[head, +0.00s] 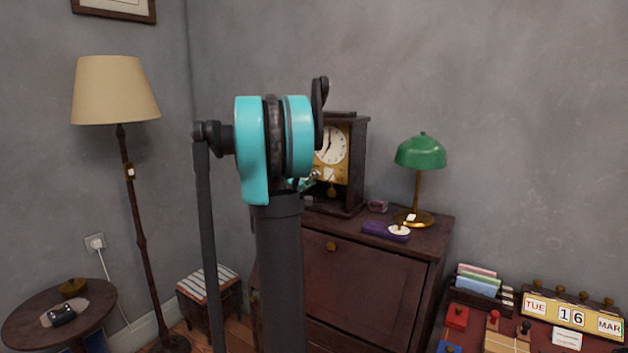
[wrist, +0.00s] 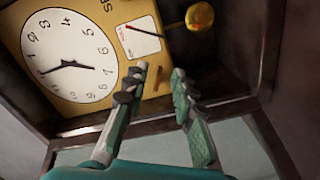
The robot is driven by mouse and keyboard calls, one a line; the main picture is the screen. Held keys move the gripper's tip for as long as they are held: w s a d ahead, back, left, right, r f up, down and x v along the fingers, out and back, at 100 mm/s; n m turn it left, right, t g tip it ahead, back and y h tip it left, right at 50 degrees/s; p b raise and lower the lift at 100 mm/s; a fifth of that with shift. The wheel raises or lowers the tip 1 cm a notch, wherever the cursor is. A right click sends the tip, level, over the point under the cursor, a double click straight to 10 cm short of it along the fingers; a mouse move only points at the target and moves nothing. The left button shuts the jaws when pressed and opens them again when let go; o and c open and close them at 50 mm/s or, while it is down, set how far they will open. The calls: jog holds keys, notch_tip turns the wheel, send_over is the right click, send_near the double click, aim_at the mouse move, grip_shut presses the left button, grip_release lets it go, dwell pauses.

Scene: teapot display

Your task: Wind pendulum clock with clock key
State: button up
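The pendulum clock (head: 350,140) stands upright on the dark wooden cabinet; my arm hides its left part in the head view. The wrist view shows its white dial (wrist: 68,55) on a gold panel, turned on its side, and the round gold pendulum bob (wrist: 200,17) near the top. My gripper (wrist: 160,75) is open, its two fingers apart with nothing visible between them. It is in front of the clock's lower front. In the head view my gripper (head: 310,181) is small and partly hidden by my arm. I cannot make out the clock key in either view.
On the cabinet (head: 365,283), right of the clock, are a green lamp (head: 420,153), a purple item (head: 383,232) with a pale round piece, and a small object (head: 377,206). A calendar block (head: 570,313) and card holder (head: 480,284) stand lower right. A floor lamp (head: 116,92) stands left.

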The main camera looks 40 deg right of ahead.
jog(key=shift+x, duration=0.75)
jog(key=shift+c, duration=0.4)
grip_shut()
jog(key=m, duration=0.6)
jog(key=w+m, duration=0.1)
jog(key=m, duration=1.2)
jog(key=shift+w+a+f+m, duration=0.2)
jog(key=shift+w+a+m, duration=0.05)
jog(key=shift+a+m, duration=0.1)
